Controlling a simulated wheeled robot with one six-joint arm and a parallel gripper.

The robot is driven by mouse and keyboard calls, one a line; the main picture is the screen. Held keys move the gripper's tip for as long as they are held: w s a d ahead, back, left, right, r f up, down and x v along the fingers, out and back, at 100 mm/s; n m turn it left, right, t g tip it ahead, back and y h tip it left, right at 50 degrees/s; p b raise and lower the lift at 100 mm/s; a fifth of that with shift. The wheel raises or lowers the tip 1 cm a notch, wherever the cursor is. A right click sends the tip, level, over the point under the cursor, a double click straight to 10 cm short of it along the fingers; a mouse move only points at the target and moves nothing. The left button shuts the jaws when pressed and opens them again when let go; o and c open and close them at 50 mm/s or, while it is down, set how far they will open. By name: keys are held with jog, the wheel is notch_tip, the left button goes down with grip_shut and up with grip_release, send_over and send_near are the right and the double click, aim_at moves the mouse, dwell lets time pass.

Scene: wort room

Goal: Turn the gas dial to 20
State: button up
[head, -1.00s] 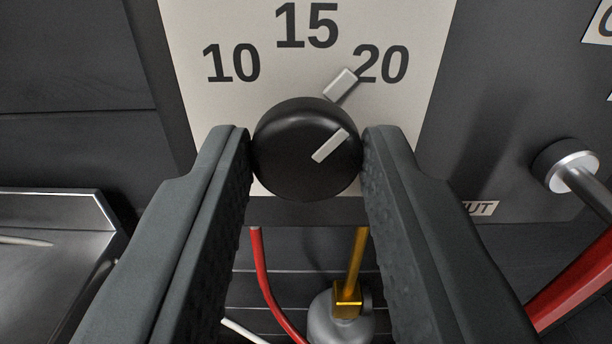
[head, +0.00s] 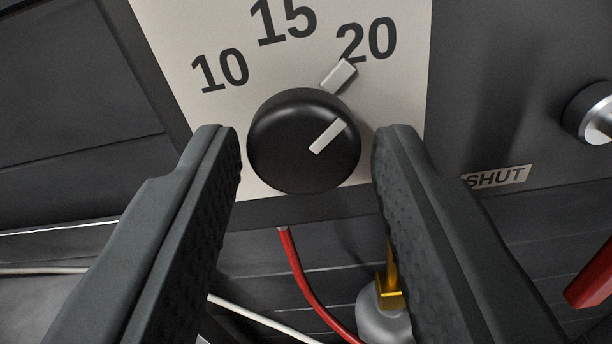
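The gas dial (head: 290,160) is a round black knob with a pale pointer line (head: 328,136) on its face. The line points up and right, toward the pale marker block (head: 339,75) below the number 20 (head: 367,40). The scale plate (head: 190,30) also carries 10 and 15. My gripper (head: 306,152) is open around the dial, one finger on each side. A gap shows between the dial and the right finger, and a thin one at the left finger.
A grey metal knob (head: 592,112) stands out from the panel at the right, above a SHUT label (head: 497,177). A red hose (head: 302,275), a white cable (head: 265,320) and a brass fitting (head: 390,290) are below the dial. A red bar (head: 590,277) is at the lower right.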

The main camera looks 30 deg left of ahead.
jog(key=shift+o, duration=1)
jog(key=shift+s+d+r, duration=0.1)
jog(key=shift+s+d, duration=0.1)
jog(key=shift+s, duration=0.3)
jog(key=v, duration=1.6)
jog(key=shift+s, duration=0.2)
